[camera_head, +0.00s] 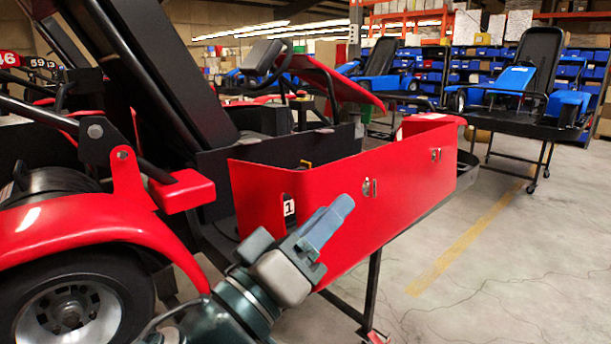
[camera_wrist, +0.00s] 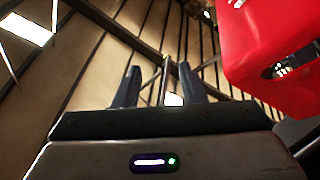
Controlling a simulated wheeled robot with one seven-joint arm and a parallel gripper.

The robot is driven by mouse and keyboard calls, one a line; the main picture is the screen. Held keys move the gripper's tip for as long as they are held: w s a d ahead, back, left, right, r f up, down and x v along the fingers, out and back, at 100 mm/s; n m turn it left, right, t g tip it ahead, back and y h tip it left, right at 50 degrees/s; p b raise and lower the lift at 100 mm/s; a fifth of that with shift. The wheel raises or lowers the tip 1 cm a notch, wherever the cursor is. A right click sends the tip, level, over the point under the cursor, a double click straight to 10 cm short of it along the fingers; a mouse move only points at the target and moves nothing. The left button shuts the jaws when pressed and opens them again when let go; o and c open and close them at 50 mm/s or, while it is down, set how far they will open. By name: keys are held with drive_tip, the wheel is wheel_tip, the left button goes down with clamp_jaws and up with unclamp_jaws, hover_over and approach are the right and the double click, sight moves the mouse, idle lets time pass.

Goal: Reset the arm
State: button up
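My gripper (camera_head: 326,222) is raised in front of the red side panel of a kart (camera_head: 385,185), with its fingers pointing up and to the right. In the head view the fingers overlap the panel; I cannot tell the exact gap between them. In the wrist view my gripper (camera_wrist: 158,84) shows two dark fingers standing apart with nothing between them. The gripper is open and empty. Part of my arm shows at the bottom of the head view. A red part (camera_wrist: 275,60) is at the upper right of the wrist view.
The near kart's wheel (camera_head: 75,310) and red fender (camera_head: 90,222) fill the lower left. A blue kart (camera_head: 515,90) on a stand (camera_head: 541,165) is at the back right. Shelves with blue bins (camera_head: 480,65) stand behind. The floor (camera_head: 500,280) at the right is clear.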

drive_tip(key=w+d+f+n+g+y+p, duration=0.1)
drive_tip(key=d+f+g+p, duration=0.25)
drive_tip(key=d, duration=0.25)
drive_tip(key=w+d+f+n+g+y+p, duration=0.1)
drive_tip(key=d+f+g+p, duration=0.15)
drive_tip(key=d+g, duration=0.3)
drive_tip(key=s+d+f+m+g+y+p, duration=0.1)
drive_tip(key=s+f+g+y+p, duration=0.3)
drive_tip(key=y+p, duration=0.6)
wheel_tip(320, 180, down, 3)
drive_tip(key=m+y, duration=0.1)
drive_tip(key=y, duration=0.2)
drive_tip(key=shift+d+r, duration=0.2)
drive_tip(key=shift+d, duration=0.1)
